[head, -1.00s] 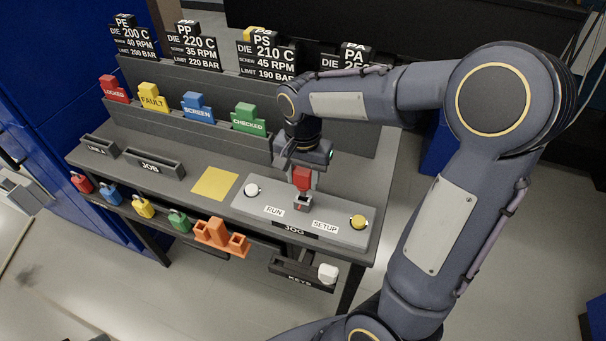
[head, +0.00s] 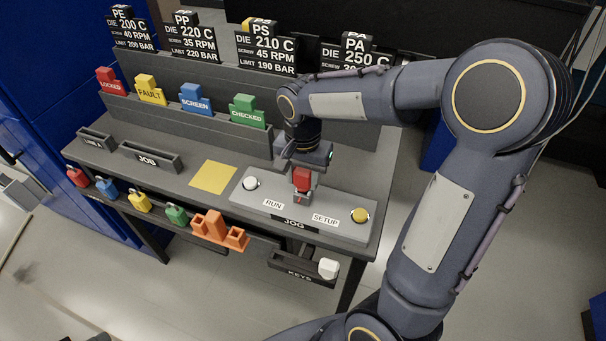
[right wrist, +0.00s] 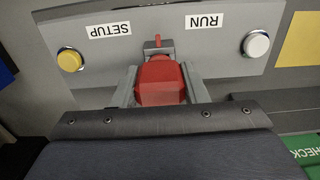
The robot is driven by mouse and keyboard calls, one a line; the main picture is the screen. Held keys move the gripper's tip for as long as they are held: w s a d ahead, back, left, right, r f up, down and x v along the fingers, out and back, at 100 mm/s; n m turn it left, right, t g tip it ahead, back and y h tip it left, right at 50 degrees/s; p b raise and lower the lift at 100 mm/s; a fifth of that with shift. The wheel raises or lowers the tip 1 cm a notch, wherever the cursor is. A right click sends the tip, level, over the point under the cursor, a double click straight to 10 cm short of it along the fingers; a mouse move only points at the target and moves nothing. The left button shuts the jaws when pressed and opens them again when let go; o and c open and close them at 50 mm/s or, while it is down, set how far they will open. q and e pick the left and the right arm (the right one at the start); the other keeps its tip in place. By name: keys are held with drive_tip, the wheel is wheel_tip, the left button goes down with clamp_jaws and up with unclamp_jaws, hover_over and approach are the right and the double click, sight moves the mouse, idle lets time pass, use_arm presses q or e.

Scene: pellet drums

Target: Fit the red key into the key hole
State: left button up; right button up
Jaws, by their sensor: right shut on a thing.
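The red key (head: 302,180) is upright between the fingers of my right gripper (head: 302,181), which is shut on its head. In the right wrist view the red key (right wrist: 160,82) sits between the two grey fingers of the right gripper (right wrist: 159,86). The key hole block (head: 303,198) stands on the grey control panel (head: 345,234), between the RUN and SETUP labels. The key's lower end is at the top of this block; I cannot tell how deep it sits. The hole itself is hidden. My left gripper is not in view.
A white button (head: 250,183) and a yellow button (head: 359,215) flank the key hole. A yellow square (head: 213,177) lies left of the panel. The green CHECKED tag (head: 246,111) stands in the rack behind. The KEYS tray (head: 300,270) hangs below the front edge.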

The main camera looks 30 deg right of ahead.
drive_tip(key=shift+f+b, duration=0.4)
drive_tip(key=shift+f, duration=0.25)
drive_tip(key=o, duration=1.1)
drive_tip(key=shift+c, duration=0.2)
drive_tip(key=shift+r, duration=0.1)
wheel_tip(320, 180, up, 8)
drive_tip(key=shift+f, duration=0.15)
drive_tip(key=s+a+f+n+t+y, duration=0.1)
drive_tip(key=s+n, duration=0.3)
drive_tip(key=s, duration=0.4)
drive_tip(key=s+a+f+n+t+y, duration=0.1)
drive_tip(key=s+a+n+t+y, duration=0.1)
drive_tip(key=s, duration=0.7)
drive_tip(key=a+n+t, duration=0.1)
drive_tip(key=n+t, duration=0.1)
drive_tip(key=shift+t+y, duration=0.3)
drive_tip(key=shift+y, duration=0.1)
